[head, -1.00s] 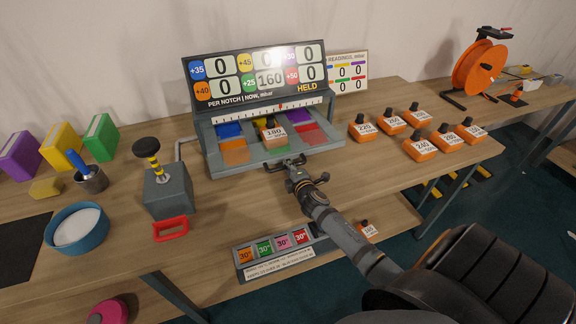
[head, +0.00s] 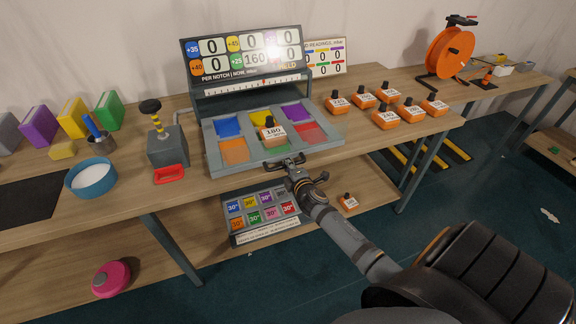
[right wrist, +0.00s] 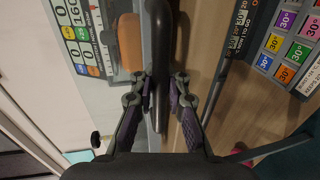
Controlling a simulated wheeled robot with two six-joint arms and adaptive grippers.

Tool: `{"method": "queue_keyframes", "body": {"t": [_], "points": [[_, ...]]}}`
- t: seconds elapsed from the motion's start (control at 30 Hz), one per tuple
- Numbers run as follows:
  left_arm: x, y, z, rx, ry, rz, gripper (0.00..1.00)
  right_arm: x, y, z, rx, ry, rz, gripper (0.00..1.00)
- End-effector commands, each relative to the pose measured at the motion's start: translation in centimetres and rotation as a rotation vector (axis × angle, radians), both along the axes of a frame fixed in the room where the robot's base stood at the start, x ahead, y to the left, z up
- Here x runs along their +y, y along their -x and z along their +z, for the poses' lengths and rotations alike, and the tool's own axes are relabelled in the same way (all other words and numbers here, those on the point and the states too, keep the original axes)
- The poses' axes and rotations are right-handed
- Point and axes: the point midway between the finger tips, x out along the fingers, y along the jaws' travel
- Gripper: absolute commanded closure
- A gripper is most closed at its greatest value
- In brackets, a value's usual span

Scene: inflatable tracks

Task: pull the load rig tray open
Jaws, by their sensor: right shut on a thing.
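The load rig (head: 245,66) stands on the bench with its number display upright. Its grey tray (head: 228,172) extends out from under the scale strip toward me, showing coloured pads in two rows. An orange weight marked 180 (head: 270,133) stands on the tray, over the middle pads. My right gripper (head: 294,172) is at the tray's front edge, shut on the dark handle (head: 286,162). In the right wrist view the black handle bar (right wrist: 157,60) lies between the fingertips of the gripper (right wrist: 158,90). My left gripper is not in view.
Several orange weights (head: 387,117) stand right of the tray.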

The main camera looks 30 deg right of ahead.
Motion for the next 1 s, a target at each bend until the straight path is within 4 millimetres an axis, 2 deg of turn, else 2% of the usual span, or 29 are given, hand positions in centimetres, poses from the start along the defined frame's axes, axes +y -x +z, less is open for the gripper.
{"method": "queue_keyframes", "body": {"t": [0.27,0.3,0.37,0.67,0.83,1.0], "points": [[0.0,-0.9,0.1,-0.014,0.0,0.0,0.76,0.0,-0.1,0.3,-0.004,0.003,0.001,1.0],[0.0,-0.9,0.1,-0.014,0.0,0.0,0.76,0.0,-0.1,0.3,-0.004,0.003,0.001,0.85],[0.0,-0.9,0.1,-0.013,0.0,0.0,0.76,0.0,-0.1,0.3,-0.004,0.003,0.001,0.77],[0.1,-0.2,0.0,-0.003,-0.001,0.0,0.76,0.0,0.0,0.1,-0.002,0.001,0.001,0.76],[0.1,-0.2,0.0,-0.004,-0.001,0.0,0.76,0.5,2.1,0.5,0.0,0.004,0.003,0.76],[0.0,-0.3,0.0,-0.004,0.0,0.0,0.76,1.5,6.2,1.3,0.001,0.004,0.004,0.76]]}}
